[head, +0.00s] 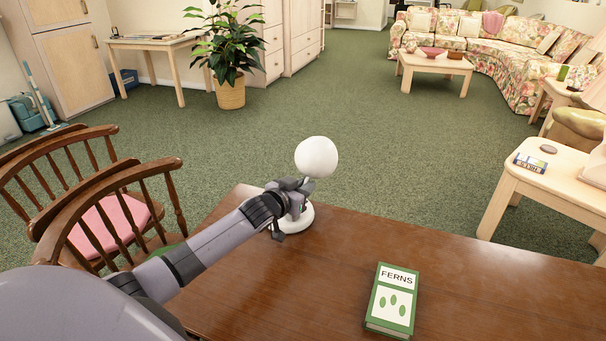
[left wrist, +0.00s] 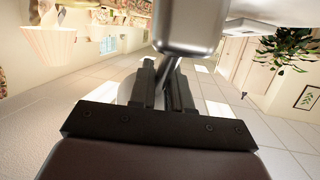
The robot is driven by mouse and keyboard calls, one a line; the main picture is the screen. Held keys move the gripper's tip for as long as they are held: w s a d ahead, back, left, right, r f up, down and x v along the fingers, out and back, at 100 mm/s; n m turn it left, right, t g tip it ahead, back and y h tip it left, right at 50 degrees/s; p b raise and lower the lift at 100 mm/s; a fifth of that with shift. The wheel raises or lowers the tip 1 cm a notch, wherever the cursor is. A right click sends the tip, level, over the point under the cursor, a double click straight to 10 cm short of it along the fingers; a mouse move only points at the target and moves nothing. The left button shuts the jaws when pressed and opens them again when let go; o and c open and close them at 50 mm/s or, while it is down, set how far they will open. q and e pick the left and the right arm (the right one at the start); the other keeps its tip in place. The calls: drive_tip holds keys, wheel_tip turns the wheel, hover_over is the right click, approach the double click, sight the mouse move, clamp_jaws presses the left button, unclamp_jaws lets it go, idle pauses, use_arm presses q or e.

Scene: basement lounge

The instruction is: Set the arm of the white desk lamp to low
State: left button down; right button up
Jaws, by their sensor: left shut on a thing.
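The white desk lamp (head: 316,157) stands near the far left edge of the brown wooden table (head: 250,285). Its round white head is above my left gripper, and part of its white base (head: 301,221) shows below. My left gripper (head: 300,187) reaches in from the left and is shut on the lamp's arm between head and base. The gripper hides most of that arm, so its angle is hard to tell. The left wrist view shows the dark fingers (left wrist: 160,88) close together around a thin rod. My right gripper is not in view.
A green book marked FERNS (head: 392,298) lies on the table, right of the lamp. Wooden chairs (head: 110,205) stand at the left. A pale side table (head: 548,180) is at the right. The tabletop between lamp and book is clear.

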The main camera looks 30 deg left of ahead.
use_arm(q)
drive_tip(key=shift+w+d+r+g+p, duration=0.1)
drive_tip(key=shift+w+g+p, duration=0.1)
drive_tip(key=shift+g+p, duration=0.35)
drive_tip(key=shift+w+f+p, duration=0.1)
drive_tip(key=shift+f+p, duration=0.25)
drive_tip(key=shift+p, duration=0.05)
drive_tip(key=c, duration=1.1)
unclamp_jaws()
drive_tip(key=shift+c, duration=0.2)
drive_tip(key=shift+p+v, duration=0.5)
drive_tip(key=shift+v, duration=3.05)
